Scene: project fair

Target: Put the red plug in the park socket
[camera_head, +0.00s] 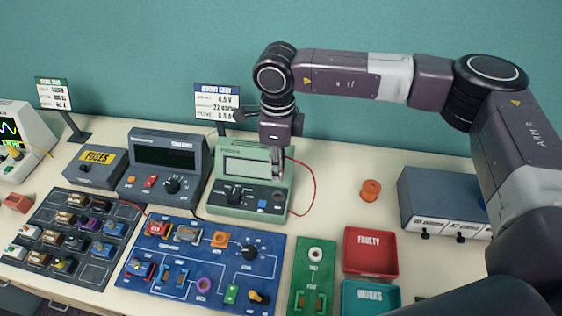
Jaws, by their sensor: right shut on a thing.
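My right gripper (278,166) is shut, pointing down in front of the green meter's screen. A thin red lead (313,182) loops from the gripper to the lower right of the green meter (284,174). The red plug at the lead's end is mostly hidden by the fingers. The meter has a pale screen, a black dial and a blue button. Small sockets show near its lower right edge, but I cannot read which is the park socket. My left gripper is not in view.
A dark meter (165,151) stands left of the green one. In front lie a blue circuit board (205,270) and a green board (301,270). A red tray (371,238), a teal tray (352,288) and an orange spool (371,190) are to the right. A sign (216,100) stands behind.

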